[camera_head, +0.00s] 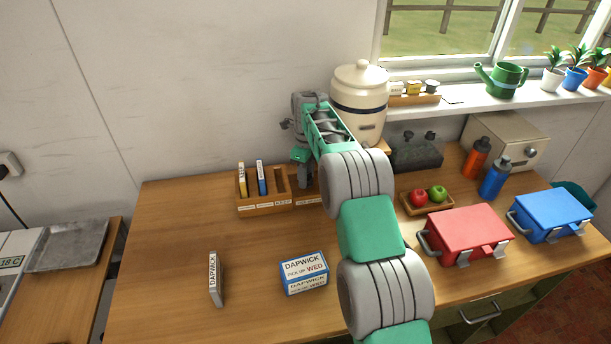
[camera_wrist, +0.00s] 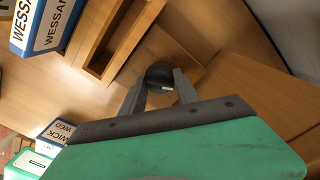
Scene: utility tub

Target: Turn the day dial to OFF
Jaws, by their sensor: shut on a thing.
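In the wrist view, the day dial is a small dark round knob (camera_wrist: 160,73) with a pale mark on its near edge, set against a wooden surface. My gripper (camera_wrist: 161,84) has its two fingers on either side of the knob and is shut on it. Its setting cannot be read, and no OFF lettering is legible. In the head view my gripper (camera_head: 304,180) points down at the right end of the slotted wooden rack (camera_head: 265,209). The dial is hidden there behind my arm.
Thin upright boxes stand in the rack. A DAPWICK WED box (camera_head: 305,274) and a thin upright DAPWICK box (camera_head: 215,279) stand in front. A cream crock (camera_head: 359,95) is behind my arm. Red (camera_head: 466,234) and blue (camera_head: 551,214) cases lie right. The table's left is clear.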

